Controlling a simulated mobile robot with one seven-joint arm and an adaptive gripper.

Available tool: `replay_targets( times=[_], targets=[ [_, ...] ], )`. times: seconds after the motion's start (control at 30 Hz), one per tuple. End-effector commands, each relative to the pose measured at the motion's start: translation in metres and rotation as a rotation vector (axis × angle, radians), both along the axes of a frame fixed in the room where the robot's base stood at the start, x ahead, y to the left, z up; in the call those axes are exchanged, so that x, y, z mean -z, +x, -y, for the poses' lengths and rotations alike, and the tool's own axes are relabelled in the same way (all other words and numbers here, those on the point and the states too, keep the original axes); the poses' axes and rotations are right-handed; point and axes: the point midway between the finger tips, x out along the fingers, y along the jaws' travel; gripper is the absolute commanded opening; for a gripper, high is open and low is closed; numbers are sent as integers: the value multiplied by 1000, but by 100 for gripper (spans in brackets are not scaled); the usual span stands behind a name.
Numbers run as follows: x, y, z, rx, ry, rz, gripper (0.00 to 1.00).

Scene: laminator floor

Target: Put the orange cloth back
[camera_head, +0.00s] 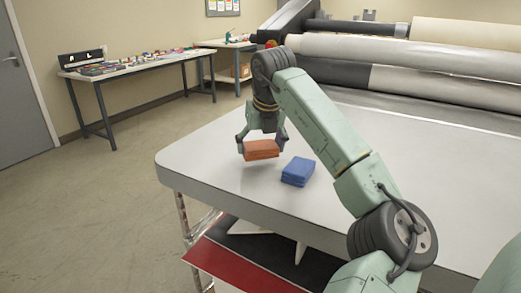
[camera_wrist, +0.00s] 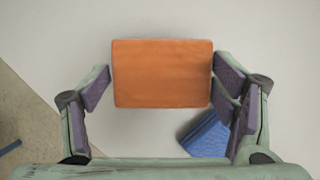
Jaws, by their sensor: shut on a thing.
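The orange cloth (camera_head: 261,149) is a folded, block-shaped stack at the near left part of the white table (camera_head: 420,170). My gripper (camera_head: 261,144) points down and is shut on it, one finger at each side. In the wrist view the orange cloth (camera_wrist: 162,73) fills the space between the fingers (camera_wrist: 161,82). I cannot tell for sure whether its underside touches the table or hangs a little above it.
A folded blue cloth (camera_head: 298,171) lies on the table just right of the orange one; the wrist view shows it (camera_wrist: 206,136) partly hidden by the right finger. Large rollers (camera_head: 430,62) stand behind. The table's left edge is close.

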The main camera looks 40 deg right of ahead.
Motion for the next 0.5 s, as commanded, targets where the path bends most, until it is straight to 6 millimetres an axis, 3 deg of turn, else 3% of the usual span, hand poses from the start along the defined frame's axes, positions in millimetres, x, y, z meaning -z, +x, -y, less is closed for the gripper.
replay_targets(
  times=[0.2, 0.5],
  targets=[
    [26, -1, 0, -1, 2, 0, 52],
    [30, -1, 0, 0, 1, 0, 52]
  ],
)
